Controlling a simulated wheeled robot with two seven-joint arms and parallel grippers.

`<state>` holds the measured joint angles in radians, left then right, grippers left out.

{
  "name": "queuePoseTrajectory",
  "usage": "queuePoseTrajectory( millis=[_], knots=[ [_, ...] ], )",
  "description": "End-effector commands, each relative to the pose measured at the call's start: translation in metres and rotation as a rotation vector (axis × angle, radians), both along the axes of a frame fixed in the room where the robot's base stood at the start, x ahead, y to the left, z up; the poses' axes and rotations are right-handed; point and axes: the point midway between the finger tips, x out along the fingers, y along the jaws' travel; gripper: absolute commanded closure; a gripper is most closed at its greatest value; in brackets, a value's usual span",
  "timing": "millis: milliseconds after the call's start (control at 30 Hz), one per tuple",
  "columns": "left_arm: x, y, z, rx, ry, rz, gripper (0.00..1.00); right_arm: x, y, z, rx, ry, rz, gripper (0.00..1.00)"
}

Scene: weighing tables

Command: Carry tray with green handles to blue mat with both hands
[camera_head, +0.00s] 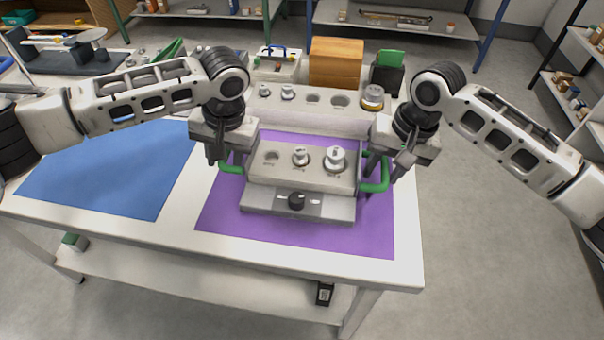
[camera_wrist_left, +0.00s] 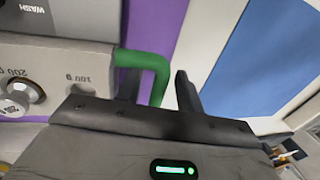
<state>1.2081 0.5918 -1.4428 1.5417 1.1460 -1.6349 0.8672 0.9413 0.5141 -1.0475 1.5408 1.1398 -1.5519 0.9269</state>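The grey tray (camera_head: 275,178) with green handles sits on the purple mat (camera_head: 225,225). It holds two metal weights (camera_head: 335,160) (camera_head: 300,156) and has an empty hole at its left. The blue mat (camera_head: 110,180) lies bare at the left of the table. My left gripper (camera_head: 224,162) is at the left green handle (camera_head: 231,169). The left wrist view shows its fingers (camera_wrist_left: 157,92) apart, one on each side of the green handle (camera_wrist_left: 152,62). My right gripper (camera_head: 388,163) is at the right green handle (camera_head: 376,187), with its fingers apart around it.
A long grey block (camera_head: 310,118) with weights stands right behind the tray. A wooden box (camera_head: 336,62) stands further back. White tabletop (camera_head: 190,210) shows between the mats.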

Motion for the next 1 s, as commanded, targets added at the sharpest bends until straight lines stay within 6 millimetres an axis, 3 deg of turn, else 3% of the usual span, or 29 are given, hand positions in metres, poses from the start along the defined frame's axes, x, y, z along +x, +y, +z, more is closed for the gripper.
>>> queuePoseTrajectory(
  millis=[100, 233, 267, 667, 1000],
  knots=[
    [0.000, 0.000, 0.000, 0.000, 0.000, 0.000, 0.63, 0.000, 0.000, 0.000, 0.000, 0.000, 0.000, 0.63],
    [0.000, 0.000, 0.000, 0.000, 0.000, 0.000, 0.97, 0.000, 0.000, 0.000, 0.000, 0.000, 0.000, 0.96],
    [0.000, 0.000, 0.000, 0.000, 0.000, 0.000, 1.00, 0.000, 0.000, 0.000, 0.000, 0.000, 0.000, 1.00],
    [0.001, 0.000, 0.005, -0.001, -0.003, 0.000, 1.00, 0.001, 0.000, 0.005, 0.003, -0.003, 0.000, 1.00],
    [0.001, 0.000, 0.033, -0.001, -0.003, 0.000, 1.00, 0.001, 0.000, 0.033, 0.003, -0.003, 0.000, 1.00]
  ],
)
